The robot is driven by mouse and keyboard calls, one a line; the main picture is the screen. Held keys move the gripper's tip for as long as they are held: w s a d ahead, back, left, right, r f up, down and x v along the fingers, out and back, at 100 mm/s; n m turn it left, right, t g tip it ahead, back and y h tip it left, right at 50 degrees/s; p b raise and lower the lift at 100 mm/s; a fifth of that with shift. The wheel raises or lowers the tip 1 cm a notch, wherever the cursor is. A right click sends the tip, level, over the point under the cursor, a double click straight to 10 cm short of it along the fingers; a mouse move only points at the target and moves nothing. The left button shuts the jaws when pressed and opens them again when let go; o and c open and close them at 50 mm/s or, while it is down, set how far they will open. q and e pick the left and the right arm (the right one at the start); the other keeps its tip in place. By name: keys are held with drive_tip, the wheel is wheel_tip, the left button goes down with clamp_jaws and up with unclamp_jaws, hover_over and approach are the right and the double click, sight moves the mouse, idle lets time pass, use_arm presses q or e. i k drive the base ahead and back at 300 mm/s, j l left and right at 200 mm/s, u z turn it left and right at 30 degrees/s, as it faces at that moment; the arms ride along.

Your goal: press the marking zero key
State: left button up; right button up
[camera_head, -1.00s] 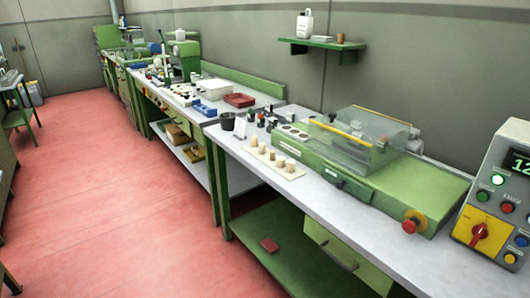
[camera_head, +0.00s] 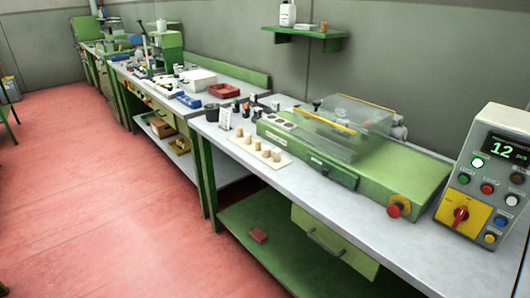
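A grey control box (camera_head: 450,198) stands on the bench at the right. It has a dark display (camera_head: 507,151) reading 12, a lit whitish-green button (camera_head: 478,163), a green button (camera_head: 464,178), a red button (camera_head: 487,188), a white button (camera_head: 512,200), a blue button (camera_head: 500,222) and a yellow button (camera_head: 490,238). A red rotary switch (camera_head: 461,215) sits on a yellow plate. The labels are too small to read, so I cannot tell which key is the marking zero key. Neither of my grippers is in view.
A green machine (camera_head: 400,178) with a clear cover and a red knob (camera_head: 399,206) stands left of the box. Cork stoppers (camera_head: 265,150) stand on a pale board further left. The grey bench top (camera_head: 355,215) is clear along its front. Red floor lies open at the left.

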sight(512, 201)
drive_tip(key=z, duration=1.6)
